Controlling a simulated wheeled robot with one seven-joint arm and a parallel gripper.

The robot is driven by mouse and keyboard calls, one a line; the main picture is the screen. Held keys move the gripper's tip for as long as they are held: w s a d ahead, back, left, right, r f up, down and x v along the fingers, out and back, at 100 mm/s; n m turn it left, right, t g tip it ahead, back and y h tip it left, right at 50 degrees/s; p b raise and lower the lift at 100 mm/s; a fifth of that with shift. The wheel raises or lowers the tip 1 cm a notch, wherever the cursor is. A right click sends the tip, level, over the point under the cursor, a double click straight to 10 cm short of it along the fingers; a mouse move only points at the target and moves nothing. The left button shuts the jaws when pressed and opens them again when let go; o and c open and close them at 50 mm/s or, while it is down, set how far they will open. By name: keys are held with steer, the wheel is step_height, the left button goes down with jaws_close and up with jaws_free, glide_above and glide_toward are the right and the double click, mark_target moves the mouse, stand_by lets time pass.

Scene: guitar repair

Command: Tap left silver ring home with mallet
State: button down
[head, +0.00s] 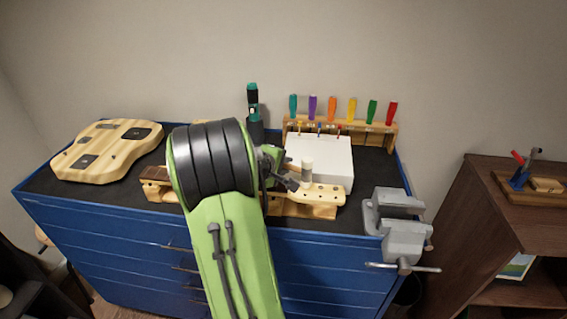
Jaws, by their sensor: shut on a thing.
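My gripper (288,182) is shut on what seems to be the mallet. A pale cylinder (307,171), probably the mallet's head, stands out just to the right of the jaws, above the headstock. The handle is mostly hidden by my gripper and arm. The light wooden headstock (328,194) lies on a wooden support (318,211) near the bench's front edge, with small dark holes or fittings along it. The left silver ring cannot be made out. I cannot tell whether the pale cylinder touches the headstock.
My green arm covers the bench's middle. A white box (330,154) stands close behind the headstock, before a rack (375,130) of colourful screwdrivers. A grey vise (398,222) is at the front right. A guitar body (103,151) lies left. A dark green-topped bottle (253,103) stands behind.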

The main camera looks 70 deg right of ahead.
step_height(320, 180, up, 4)
steer(key=p, duration=0.3)
steer(key=shift+s+r, duration=0.1)
steer(key=shift+r, duration=0.1)
step_height(320, 180, up, 5)
steer(key=p, duration=0.4)
steer(key=shift+r, duration=0.1)
